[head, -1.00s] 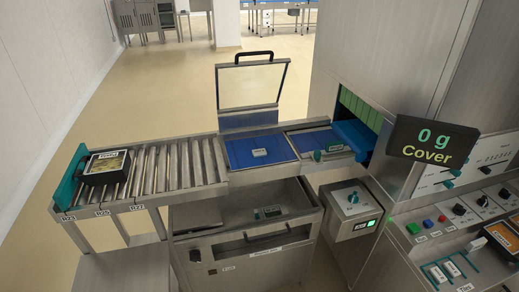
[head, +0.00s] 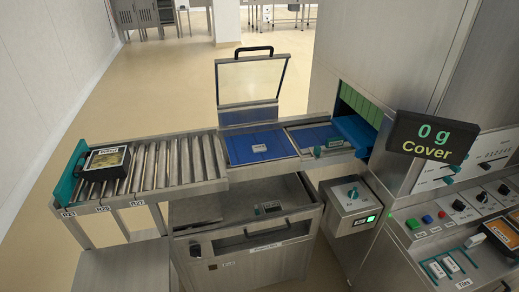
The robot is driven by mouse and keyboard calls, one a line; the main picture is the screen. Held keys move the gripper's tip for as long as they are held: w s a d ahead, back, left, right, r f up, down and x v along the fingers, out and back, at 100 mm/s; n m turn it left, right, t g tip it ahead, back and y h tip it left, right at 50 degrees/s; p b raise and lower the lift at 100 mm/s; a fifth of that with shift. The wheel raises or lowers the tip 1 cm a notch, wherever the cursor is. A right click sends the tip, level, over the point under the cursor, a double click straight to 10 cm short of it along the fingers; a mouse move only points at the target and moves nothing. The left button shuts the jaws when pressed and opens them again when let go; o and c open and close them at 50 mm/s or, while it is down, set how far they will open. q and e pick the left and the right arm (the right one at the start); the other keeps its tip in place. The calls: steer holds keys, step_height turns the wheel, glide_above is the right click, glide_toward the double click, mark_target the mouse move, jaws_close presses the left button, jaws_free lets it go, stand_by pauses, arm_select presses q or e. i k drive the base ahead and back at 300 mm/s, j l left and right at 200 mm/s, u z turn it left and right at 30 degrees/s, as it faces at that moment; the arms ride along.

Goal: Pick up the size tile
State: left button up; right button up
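Two small white tiles (head: 437,269) (head: 451,264) with dark print too small to read lie in a teal-edged rack on the machine's lower right ledge. I cannot tell which one is the size tile. Another small pale piece with print (head: 259,148) is on the blue plate (head: 240,152) under the raised lid; I cannot tell whether it is a tile or a fixed label. Neither of my grippers shows in the head view.
A roller conveyor (head: 160,168) at left carries a dark sealed tray (head: 105,162) near its teal end stop. The clear lid (head: 250,82) stands open. A display (head: 433,137) reads "0 g Cover". Knobs and buttons (head: 427,218) sit above the rack. An orange-labelled dark tray (head: 501,232) is at the right edge.

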mark_target(262, 148)
steer(key=i+l, duration=0.7)
steer(key=i+l+u, duration=0.15)
steer(key=u, duration=0.2)
steer(key=i+l+u, duration=0.1)
steer(key=l+u, duration=0.25)
steer(key=i+l+u, duration=0.1)
steer(key=u, duration=0.25)
